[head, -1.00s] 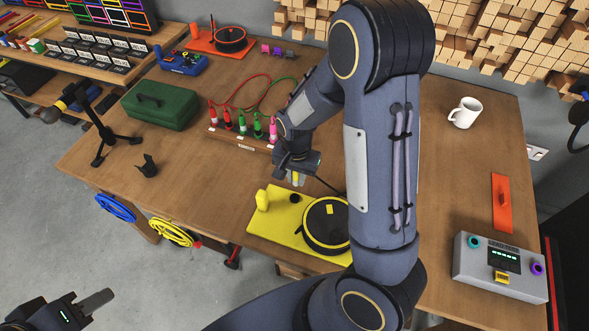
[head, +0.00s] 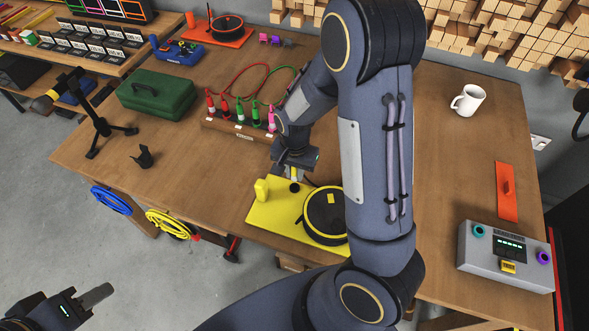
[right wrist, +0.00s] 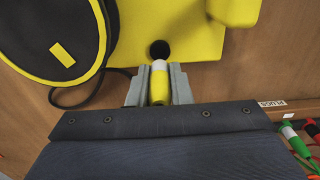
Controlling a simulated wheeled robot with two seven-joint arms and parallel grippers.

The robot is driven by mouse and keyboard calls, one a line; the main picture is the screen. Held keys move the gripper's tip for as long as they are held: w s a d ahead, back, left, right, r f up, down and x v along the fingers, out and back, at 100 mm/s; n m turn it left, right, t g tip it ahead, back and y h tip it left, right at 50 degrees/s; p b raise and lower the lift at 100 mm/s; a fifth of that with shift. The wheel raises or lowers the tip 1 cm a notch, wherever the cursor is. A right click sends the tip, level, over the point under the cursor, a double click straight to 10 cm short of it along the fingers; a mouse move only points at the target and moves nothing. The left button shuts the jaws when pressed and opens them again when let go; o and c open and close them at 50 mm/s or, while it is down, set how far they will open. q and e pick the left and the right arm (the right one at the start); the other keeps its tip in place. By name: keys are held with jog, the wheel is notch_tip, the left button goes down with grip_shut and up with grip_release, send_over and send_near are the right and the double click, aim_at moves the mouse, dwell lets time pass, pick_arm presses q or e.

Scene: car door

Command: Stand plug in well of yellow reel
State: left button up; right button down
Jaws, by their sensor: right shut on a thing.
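The yellow reel (head: 262,218) is a flat yellow base with a black drum (head: 325,213) and an upright yellow post (head: 261,189). Its well shows as a round black hole, clearest in the right wrist view (right wrist: 160,49). My right gripper (head: 294,175) is shut on a yellow plug with a white band (right wrist: 159,84). The plug points toward the well and lines up just short of it in the wrist view; whether its tip has entered I cannot tell. My left gripper (head: 97,295) is at the lower left, away from the table; its jaw gap cannot be made out.
A rack with several coloured plugs (head: 237,133) stands behind the reel. A green toolbox (head: 156,95) and a black bracket (head: 143,157) lie to the left. A grey control box (head: 507,260), an orange plate (head: 507,190) and a white mug (head: 468,101) are at right.

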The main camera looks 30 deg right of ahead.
aim_at(295, 180)
jog(key=shift+f+b, duration=0.7)
jog(key=shift+f, duration=0.55)
jog(key=shift+f+b, duration=0.75)
jog(key=shift+f, duration=0.25)
dwell(0.6)
jog(key=c, duration=1.2)
grip_release()
jog(key=shift+c, duration=0.2)
jog(key=shift+r, duration=0.1)
notch_tip(295, 180, up, 8)
jog(key=shift+f+p, duration=0.15)
jog(key=shift+p, duration=0.2)
jog(key=shift+s, duration=0.1)
